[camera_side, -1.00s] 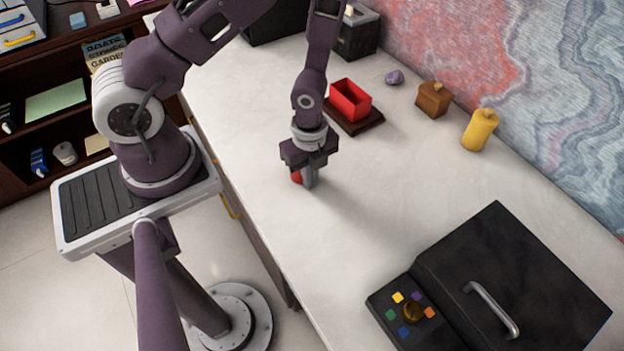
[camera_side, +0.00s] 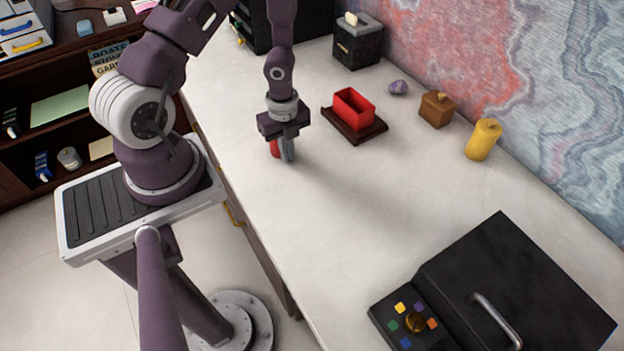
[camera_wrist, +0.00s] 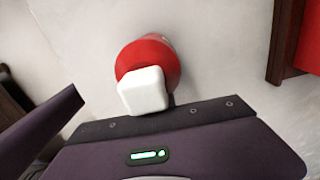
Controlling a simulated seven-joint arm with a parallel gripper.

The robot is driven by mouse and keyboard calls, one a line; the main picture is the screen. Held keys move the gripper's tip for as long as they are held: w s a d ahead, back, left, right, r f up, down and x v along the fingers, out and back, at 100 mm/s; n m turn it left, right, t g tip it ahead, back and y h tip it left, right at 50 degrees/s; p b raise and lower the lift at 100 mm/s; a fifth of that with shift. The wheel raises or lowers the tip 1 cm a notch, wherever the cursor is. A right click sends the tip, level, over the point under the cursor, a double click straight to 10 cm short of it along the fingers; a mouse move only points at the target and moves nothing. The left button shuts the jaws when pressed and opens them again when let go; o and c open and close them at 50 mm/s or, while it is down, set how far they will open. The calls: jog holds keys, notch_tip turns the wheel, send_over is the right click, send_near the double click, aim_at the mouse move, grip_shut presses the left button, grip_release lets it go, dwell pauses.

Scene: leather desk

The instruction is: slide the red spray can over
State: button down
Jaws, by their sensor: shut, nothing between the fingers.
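The red spray can (camera_side: 274,148) stands on the pale desk, mostly hidden behind my gripper in the side view. The wrist view shows it from above as a round red body (camera_wrist: 150,52) with a white cap (camera_wrist: 143,92). My gripper (camera_side: 287,158) points down with its fingers shut and empty, low by the desk. It is right beside the can, on the can's right in the side view. I cannot tell whether they touch.
A red open box (camera_side: 353,108) sits on a dark wooden base (camera_side: 357,132) to the right. A purple stone, a brown box (camera_side: 436,110) and a yellow canister (camera_side: 482,140) line the wall side. A large black case (camera_side: 520,280) lies in front. The desk between is clear.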

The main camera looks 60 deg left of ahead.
jog(key=d, duration=0.4)
jog(key=shift+r, duration=0.25)
notch_tip(320, 180, up, 22)
jog(key=n+t+y, duration=0.2)
jog(key=n+y, duration=0.1)
jog(key=n, duration=0.4)
jog(key=s+d+r+n+t+h, duration=0.3)
jog(key=s+d+r+n, duration=0.7)
jog(key=s+r+n, duration=0.1)
jog(key=shift+s+r+t, duration=0.15)
jog(key=shift+r+t, duration=0.15)
jog(key=shift+r, duration=0.55)
